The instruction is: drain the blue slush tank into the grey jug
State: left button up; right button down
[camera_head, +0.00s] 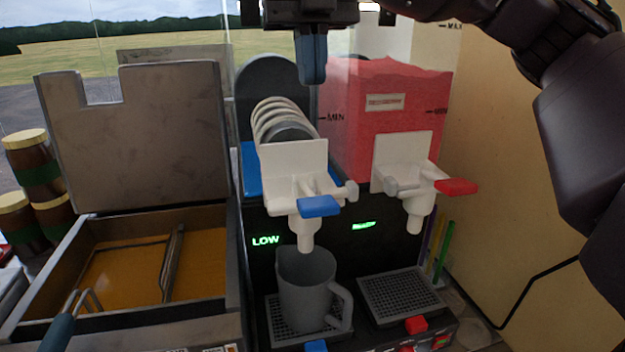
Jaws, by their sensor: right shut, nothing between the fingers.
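The blue slush tank is the left one of the machine. A low layer of blue slush (251,170) shows at its bottom, below the MIN mark, around a pale spiral auger (280,115). Its white tap has a blue lever (319,206) and a spout (306,240) pointing down. The grey jug (306,292) stands upright under this spout, its handle to the right. I see no stream, and the jug's inside bottom is hidden. My right gripper (313,80) is shut and empty, pointing down above the blue lever and apart from it. My left gripper is out of view.
The right tank holds red slush (385,115), with a red lever (456,187) and an empty drip tray (402,296). A green LOW display (265,240) glows on the machine. At left is an open-lidded fryer (135,140); jars (35,165) stand beyond it.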

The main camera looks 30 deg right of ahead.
aim_at(315, 203)
jog(key=f, duration=0.4)
jog(key=s+f, duration=0.1)
jog(key=f, duration=0.3)
jog(key=s+f, duration=0.1)
jog(key=f, duration=0.3)
jog(key=shift+a+f+p, duration=0.25)
jog(key=shift+f+p, duration=0.05)
jog(key=shift+s+f, duration=0.1)
jog(key=shift+f, duration=0.5)
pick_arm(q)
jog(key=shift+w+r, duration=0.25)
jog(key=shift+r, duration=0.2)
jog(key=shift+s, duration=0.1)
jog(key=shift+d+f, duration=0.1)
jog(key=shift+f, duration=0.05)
pick_arm(e)
jog(key=shift+a+f, duration=0.1)
jog(key=shift+a, duration=0.05)
